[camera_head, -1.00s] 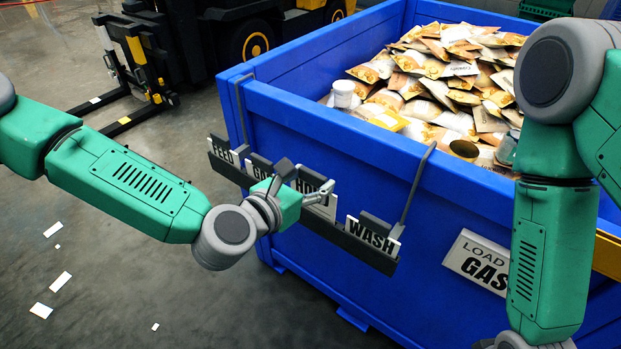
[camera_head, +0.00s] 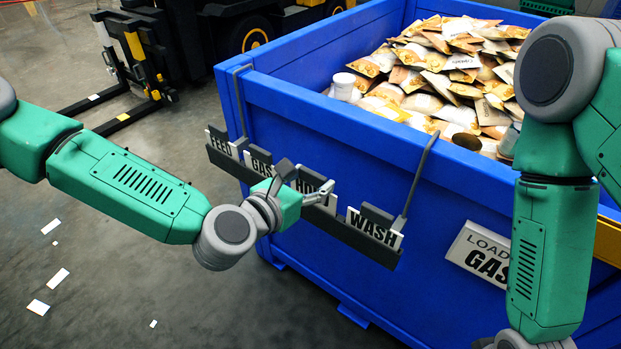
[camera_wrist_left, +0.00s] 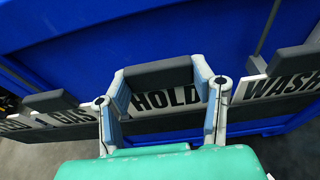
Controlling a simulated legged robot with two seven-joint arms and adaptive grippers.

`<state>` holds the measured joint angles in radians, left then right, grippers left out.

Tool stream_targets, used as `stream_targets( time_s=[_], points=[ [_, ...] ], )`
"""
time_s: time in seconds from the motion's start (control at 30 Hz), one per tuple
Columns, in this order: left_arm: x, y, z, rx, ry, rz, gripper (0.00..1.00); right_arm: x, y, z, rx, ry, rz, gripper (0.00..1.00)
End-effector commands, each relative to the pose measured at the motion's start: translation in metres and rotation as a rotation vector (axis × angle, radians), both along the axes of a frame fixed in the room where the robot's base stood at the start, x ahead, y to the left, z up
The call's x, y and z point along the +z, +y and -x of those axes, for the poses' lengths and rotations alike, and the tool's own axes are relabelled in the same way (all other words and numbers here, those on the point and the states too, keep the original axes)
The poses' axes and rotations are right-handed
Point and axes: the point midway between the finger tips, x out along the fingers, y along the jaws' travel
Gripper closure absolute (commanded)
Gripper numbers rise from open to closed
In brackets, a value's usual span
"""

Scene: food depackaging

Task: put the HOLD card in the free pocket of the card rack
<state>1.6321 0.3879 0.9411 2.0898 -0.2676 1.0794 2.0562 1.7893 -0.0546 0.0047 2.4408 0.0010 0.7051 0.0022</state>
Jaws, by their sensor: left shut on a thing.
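The HOLD card (camera_head: 307,186) is white with black letters and a dark grip block on top. My left gripper (camera_head: 308,178) is shut on that block, with one finger at each end of it in the left wrist view (camera_wrist_left: 160,82). The card (camera_wrist_left: 166,100) stands in line between the GAS card (camera_head: 261,163) and the WASH card (camera_head: 374,232). Its lower edge is hidden behind the dark front strip of the card rack (camera_head: 345,235), so it appears to sit in the pocket there. My right gripper is out of view.
The rack hangs by two grey hooks on a blue bin (camera_head: 330,115) full of pouches. The FEED card (camera_head: 219,143) is at the rack's left end. A LOAD GAS sign (camera_head: 478,252) is on the bin's side. Scraps (camera_head: 58,278) lie on the floor.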

Motion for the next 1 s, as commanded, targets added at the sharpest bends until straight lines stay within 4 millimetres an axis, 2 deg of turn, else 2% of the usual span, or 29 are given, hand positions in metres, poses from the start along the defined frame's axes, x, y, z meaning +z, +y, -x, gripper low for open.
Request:
stream_targets(
  time_s=[0.37, 0.4, 0.47, 0.83, 1.0],
  points=[
    [-0.010, 0.000, 0.000, 0.000, 0.000, 0.000, 0.83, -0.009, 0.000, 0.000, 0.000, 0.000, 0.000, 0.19],
    [-0.011, 0.000, 0.000, 0.000, 0.000, 0.000, 0.46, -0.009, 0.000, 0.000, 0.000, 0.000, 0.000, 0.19],
    [-0.010, 0.000, 0.000, 0.000, -0.001, 0.001, 0.25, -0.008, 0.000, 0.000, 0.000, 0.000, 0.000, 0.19],
    [-0.009, 0.002, 0.002, 0.000, 0.001, -0.001, 0.25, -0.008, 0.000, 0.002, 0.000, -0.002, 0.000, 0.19],
    [-0.004, 0.015, 0.020, 0.000, 0.002, 0.001, 0.25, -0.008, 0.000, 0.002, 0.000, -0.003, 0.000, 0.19]
  ],
)
